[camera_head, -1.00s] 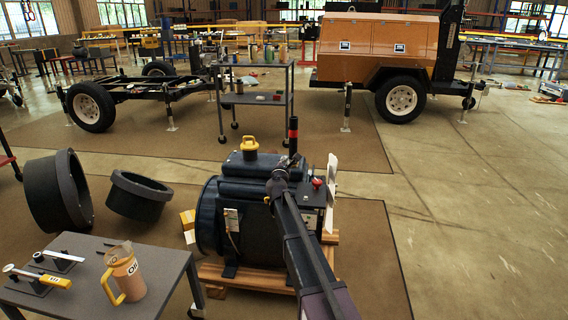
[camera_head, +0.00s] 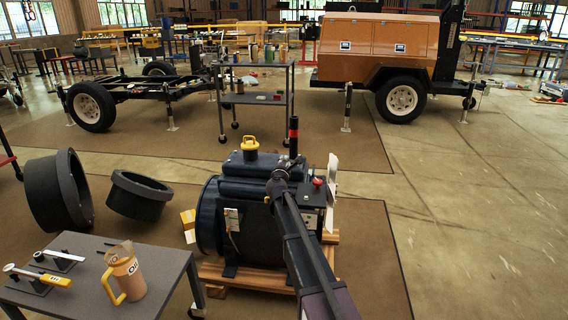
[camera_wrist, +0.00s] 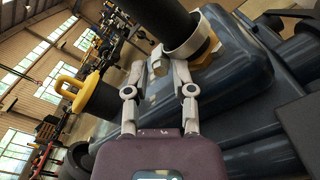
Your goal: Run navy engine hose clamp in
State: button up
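The navy engine (camera_head: 250,215) sits on a wooden pallet in the head view; its blue body also fills the right of the wrist view (camera_wrist: 240,75). A black hose (camera_wrist: 143,18) rises from it, with a pale ring-shaped clamp (camera_wrist: 187,48) around its base. A small tan block (camera_wrist: 158,65) is at the near side of the clamp. My gripper (camera_wrist: 158,72) is at the clamp, its fingers apart on either side of the tan block. I cannot tell whether they touch it. In the head view my arm hides the fingertips and the clamp.
A yellow-handled cap (camera_head: 250,148) stands on the engine top and shows in the wrist view too. A grey table (camera_head: 100,275) with a jug stands at front left.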

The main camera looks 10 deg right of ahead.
jog(key=v, duration=1.2)
dwell(0.3)
dwell(0.3)
